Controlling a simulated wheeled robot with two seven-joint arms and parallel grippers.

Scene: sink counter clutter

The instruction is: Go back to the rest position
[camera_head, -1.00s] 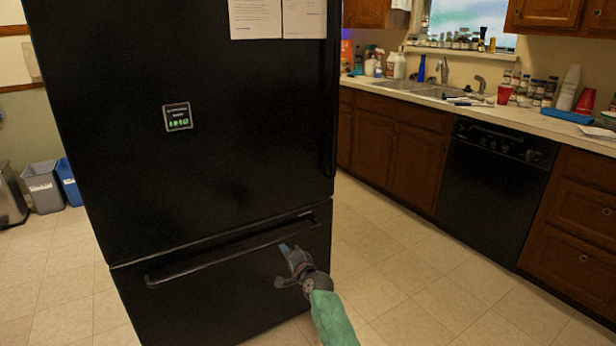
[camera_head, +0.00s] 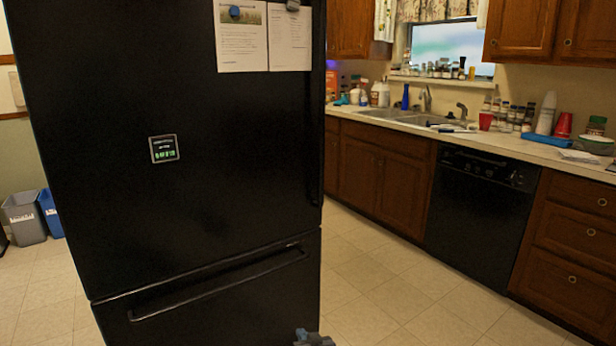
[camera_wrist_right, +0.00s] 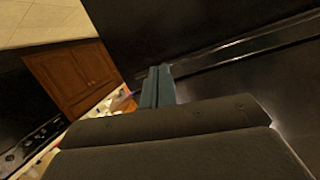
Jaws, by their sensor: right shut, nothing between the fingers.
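My right gripper (camera_head: 314,338) shows only as a small part at the bottom edge of the head view, in front of the lower right of the black fridge. In the right wrist view its teal fingers (camera_wrist_right: 157,87) are together with nothing between them. The fridge (camera_head: 180,230) stands upright and its lower drawer, with a long bar handle (camera_head: 220,285), looks closed. The gripper appears apart from the handle, which also runs across the right wrist view (camera_wrist_right: 235,47). My left gripper is not in view.
A counter (camera_head: 400,122) with a sink, bottles, red cups and a blue tray runs along the right. Below it are wooden cabinets and a black dishwasher (camera_head: 478,200). Grey and blue bins (camera_head: 24,217) stand at far left. The tiled floor (camera_head: 370,290) between fridge and dishwasher is clear.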

